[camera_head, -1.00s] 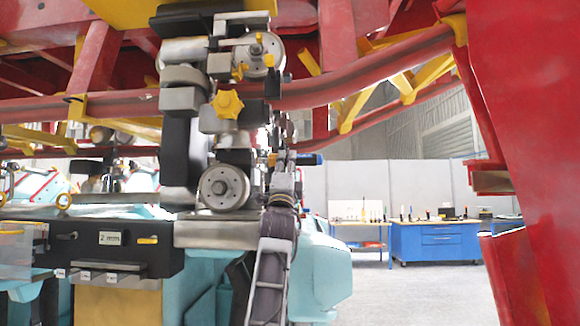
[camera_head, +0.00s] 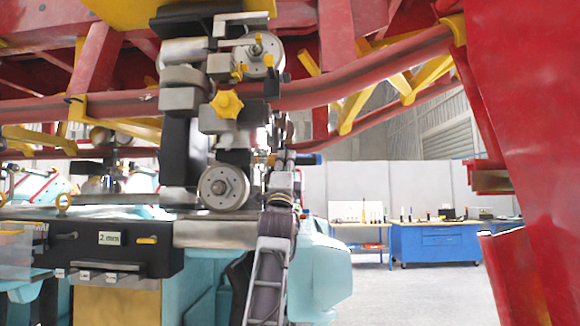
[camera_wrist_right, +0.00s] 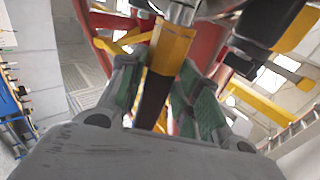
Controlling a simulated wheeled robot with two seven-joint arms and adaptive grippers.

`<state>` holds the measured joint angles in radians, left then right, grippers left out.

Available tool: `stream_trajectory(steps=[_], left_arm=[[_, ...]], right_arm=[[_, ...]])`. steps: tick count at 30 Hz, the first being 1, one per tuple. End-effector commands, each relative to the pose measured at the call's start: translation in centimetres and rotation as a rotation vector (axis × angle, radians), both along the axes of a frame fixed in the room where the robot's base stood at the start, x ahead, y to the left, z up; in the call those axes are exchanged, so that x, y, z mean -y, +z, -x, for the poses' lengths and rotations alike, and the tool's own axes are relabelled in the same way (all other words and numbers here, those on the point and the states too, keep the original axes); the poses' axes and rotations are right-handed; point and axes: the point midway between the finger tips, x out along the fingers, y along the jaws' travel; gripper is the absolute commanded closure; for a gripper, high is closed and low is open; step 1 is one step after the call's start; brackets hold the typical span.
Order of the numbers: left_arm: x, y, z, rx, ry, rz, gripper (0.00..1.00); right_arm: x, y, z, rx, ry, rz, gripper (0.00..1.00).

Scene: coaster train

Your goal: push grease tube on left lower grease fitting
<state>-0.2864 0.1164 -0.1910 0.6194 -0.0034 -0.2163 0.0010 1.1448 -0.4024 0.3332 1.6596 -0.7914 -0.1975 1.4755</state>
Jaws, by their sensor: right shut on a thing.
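My right gripper (camera_head: 282,162) reaches up from the bottom centre of the head view, beside the metal wheel assembly. In the right wrist view its two green-padded fingers (camera_wrist_right: 162,82) are shut on a yellow and black tube (camera_wrist_right: 170,52), which I take as the grease tube. Its upper end is close to a metal part (camera_wrist_right: 181,12); I cannot tell whether they touch. A small brass-coloured piece (camera_head: 263,159) shows left of the gripper, just above the lower wheel (camera_head: 224,188). Which fitting is the left lower one is unclear. My left gripper is out of view.
The red rail (camera_head: 350,84) and a red column (camera_head: 520,150) bound the space above and right. A dark cart panel (camera_head: 90,247) stands at the lower left. A blue workbench (camera_head: 435,242) is far off, with open floor before it.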

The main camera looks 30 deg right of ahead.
Motion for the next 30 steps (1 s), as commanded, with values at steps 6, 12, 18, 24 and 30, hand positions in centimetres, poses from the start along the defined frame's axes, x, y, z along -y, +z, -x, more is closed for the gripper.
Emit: stream_trajectory(steps=[6,12,18,24,30], left_arm=[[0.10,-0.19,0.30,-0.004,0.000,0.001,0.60],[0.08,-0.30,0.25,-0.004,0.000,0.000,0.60],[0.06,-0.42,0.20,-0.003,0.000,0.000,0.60],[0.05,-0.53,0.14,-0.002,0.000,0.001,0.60],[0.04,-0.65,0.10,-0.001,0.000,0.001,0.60]], right_arm=[[-1.03,0.03,-0.45,-0.003,0.015,0.006,1.00],[-1.11,0.02,-0.49,-0.004,0.014,0.006,1.00],[-1.19,0.01,-0.55,-0.004,0.014,0.006,1.00],[-1.28,0.00,-0.60,-0.003,0.015,0.006,1.00],[-1.36,-0.02,-0.67,-0.004,0.016,0.005,1.00]])
